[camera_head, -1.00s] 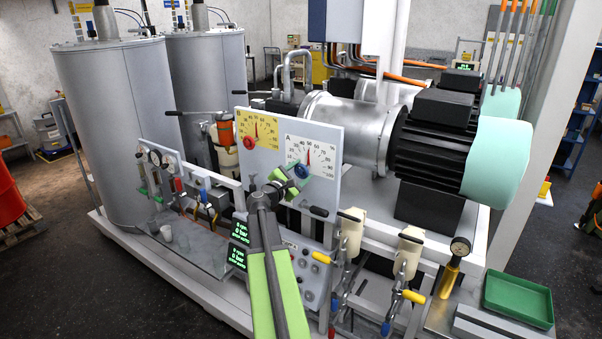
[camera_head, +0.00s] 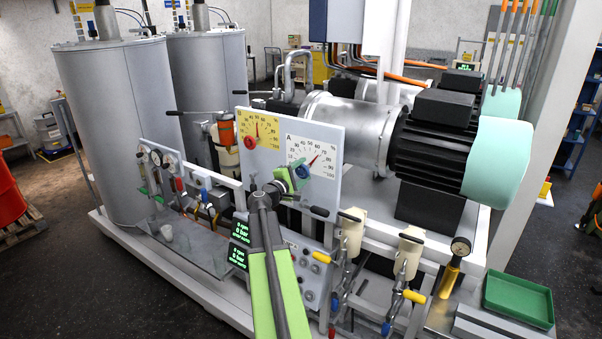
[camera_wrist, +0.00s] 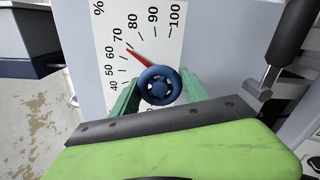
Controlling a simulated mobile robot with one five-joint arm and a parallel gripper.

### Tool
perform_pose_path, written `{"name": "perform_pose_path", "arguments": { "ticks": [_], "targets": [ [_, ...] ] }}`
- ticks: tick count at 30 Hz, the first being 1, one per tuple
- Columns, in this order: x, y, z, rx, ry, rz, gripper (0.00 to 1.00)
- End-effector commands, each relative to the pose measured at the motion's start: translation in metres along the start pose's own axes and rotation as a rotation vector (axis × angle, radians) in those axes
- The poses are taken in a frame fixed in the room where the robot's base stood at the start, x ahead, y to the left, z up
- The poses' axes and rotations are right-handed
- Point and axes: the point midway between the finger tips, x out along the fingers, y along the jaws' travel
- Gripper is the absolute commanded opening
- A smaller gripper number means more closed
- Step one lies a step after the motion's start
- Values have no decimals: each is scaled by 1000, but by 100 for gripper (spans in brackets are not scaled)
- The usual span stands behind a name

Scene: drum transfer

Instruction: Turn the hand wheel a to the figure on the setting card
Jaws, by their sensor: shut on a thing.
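Hand wheel a is the small blue wheel (camera_head: 302,172) on the white dial marked A (camera_head: 326,150). In the wrist view the blue wheel (camera_wrist: 160,86) sits between my green jaws, and its red pointer (camera_wrist: 139,57) points at about 70 on the percent scale. My gripper (camera_head: 294,178) is shut on this wheel from the front, with one jaw (camera_wrist: 126,100) on the left and the other (camera_wrist: 192,86) on the right. I cannot make out a setting card in either view.
A yellow dial (camera_head: 262,130) with a red wheel (camera_head: 248,142) is left of dial A on the same panel. A black handle (camera_head: 319,211) sticks out just below right of my gripper. Several valves and a green tray (camera_head: 518,298) stand to the right.

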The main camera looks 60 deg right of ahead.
Motion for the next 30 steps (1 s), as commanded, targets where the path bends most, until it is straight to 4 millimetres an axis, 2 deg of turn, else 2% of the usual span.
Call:
{"name": "perform_pose_path", "arguments": {
  "ticks": [9,22,23,27,30],
  "targets": [
    [1,2,0,83,1,5,13],
    [1,3,0,91,2,6,13],
    [1,3,0,91,2,6,56],
    [1,2,0,92,1,4,74],
    [1,2,0,93,1,3,75]
  ]
}}
